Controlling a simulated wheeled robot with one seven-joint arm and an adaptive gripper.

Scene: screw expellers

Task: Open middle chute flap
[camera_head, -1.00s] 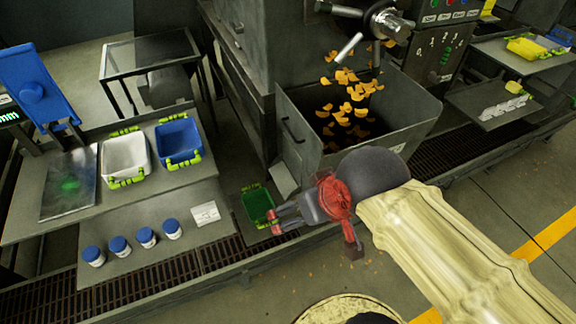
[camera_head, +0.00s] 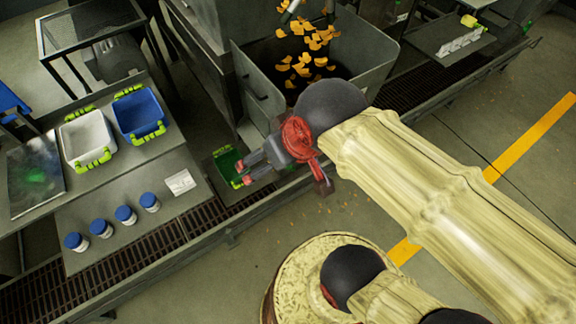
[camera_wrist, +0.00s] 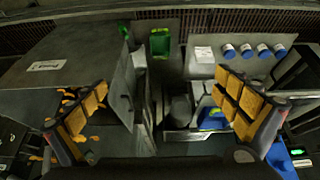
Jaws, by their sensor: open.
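The grey metal hopper (camera_head: 375,75) of the press stands at the top middle of the head view, with orange pieces falling into it. A handle (camera_head: 254,88) is on its left side. A pale sloped chute plate (camera_head: 251,133) sits below; I cannot tell whether this is the middle flap or how far open it is. My gripper (camera_head: 243,169) is open and empty, beside the chute and over the edge of a green bin (camera_head: 226,160). In the wrist view, my gripper (camera_wrist: 165,95) has its orange-padded fingers spread wide, with a grey panel (camera_wrist: 123,85) between them.
A white bin (camera_head: 88,140), a blue bin (camera_head: 138,112) and several blue-capped jars (camera_head: 126,215) stand on tables at left. A floor grate (camera_head: 150,255) runs along the front. Open floor (camera_head: 520,180) with a yellow line lies at right.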

